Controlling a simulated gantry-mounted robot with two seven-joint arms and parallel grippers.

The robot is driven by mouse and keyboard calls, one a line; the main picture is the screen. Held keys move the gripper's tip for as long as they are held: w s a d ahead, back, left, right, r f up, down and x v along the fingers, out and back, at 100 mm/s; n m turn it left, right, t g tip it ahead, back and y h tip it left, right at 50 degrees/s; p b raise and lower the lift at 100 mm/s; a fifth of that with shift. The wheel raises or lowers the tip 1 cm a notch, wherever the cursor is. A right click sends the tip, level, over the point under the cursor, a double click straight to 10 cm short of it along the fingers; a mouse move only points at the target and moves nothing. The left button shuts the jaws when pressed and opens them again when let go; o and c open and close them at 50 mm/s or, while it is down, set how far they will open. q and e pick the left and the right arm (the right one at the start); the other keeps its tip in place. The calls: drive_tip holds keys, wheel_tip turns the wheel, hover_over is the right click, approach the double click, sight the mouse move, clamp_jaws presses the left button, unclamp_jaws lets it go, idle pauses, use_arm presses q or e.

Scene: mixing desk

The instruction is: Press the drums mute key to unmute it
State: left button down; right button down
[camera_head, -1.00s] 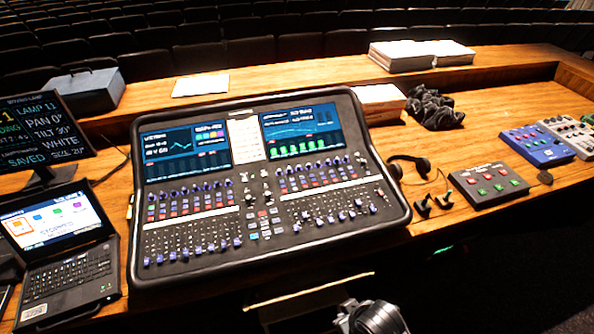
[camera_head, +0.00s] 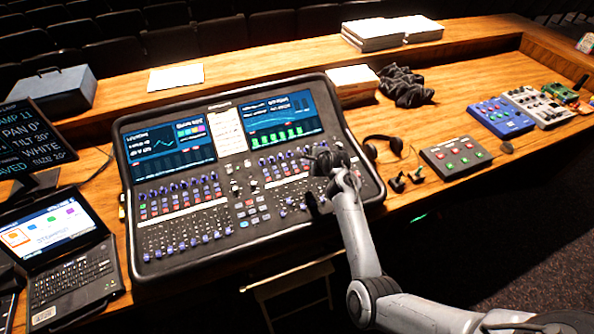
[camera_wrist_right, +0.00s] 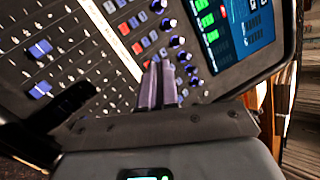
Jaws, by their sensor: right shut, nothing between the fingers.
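The mixing desk (camera_head: 240,207) is a black console with two lit screens, rows of small keys, blue knobs and faders. My right gripper (camera_head: 318,158) is over the right half of its panel, below the right screen (camera_head: 282,117). In the right wrist view, its fingers (camera_wrist_right: 158,68) are together and empty, pointing at a row of red and pale keys (camera_wrist_right: 137,47) beside blue-grey knobs. Whether the tips touch a key cannot be told. The key labels are too small to read, so I cannot pick out the drums mute key. My left gripper is out of view.
A laptop (camera_head: 70,275) and a dark text display (camera_head: 40,150) stand left of the desk. Headphones (camera_head: 383,140), a grey button box (camera_head: 460,157) and a blue box (camera_head: 500,117) lie to the right. White papers and books are behind.

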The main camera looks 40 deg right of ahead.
drive_tip(key=w+m, duration=0.1)
drive_tip(key=w+r+m, duration=0.1)
drive_tip(key=w, duration=0.1)
drive_tip(key=w+m+t, duration=0.1)
drive_tip(key=shift+w+a+r+y, duration=0.15)
drive_tip(key=shift+a+r+y, duration=0.15)
drive_tip(key=shift+a, duration=0.1)
drive_tip(key=shift+f, duration=0.1)
drive_tip(key=b, duration=0.8)
hover_over(297, 171)
drive_tip(key=s, duration=0.2)
drive_tip(key=f, duration=0.6)
drive_tip(key=shift+w+a+f, duration=0.15)
drive_tip(key=shift+w+f, duration=0.05)
drive_tip(key=shift+w+f+b, duration=0.15)
drive_tip(key=shift+f+b, duration=0.3)
drive_tip(key=shift+f, duration=0.6)
drive_tip(key=shift+f, duration=0.2)
